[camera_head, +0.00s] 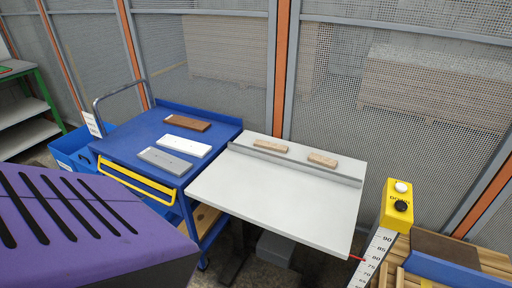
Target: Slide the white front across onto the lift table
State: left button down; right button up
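The white front (184,146) is a flat white board lying on the blue top of a trolley (135,139). It lies between a brown board (187,122) and a grey board (165,160) and is apart from both. The lift table (270,205) has a bare white top to the right of the trolley, with a raised grey rail across its far part. Their facing edges lie close together. Neither of my grippers is in view.
Two small wooden blocks (271,145) (323,159) lie behind the rail. A yellow button box (397,205) and a scale (373,257) stand right of the table. A mesh fence (225,60) closes the back. A purple slotted surface (95,225) fills the lower left.

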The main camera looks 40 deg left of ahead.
aim_at(196, 149)
jog(key=u, duration=2)
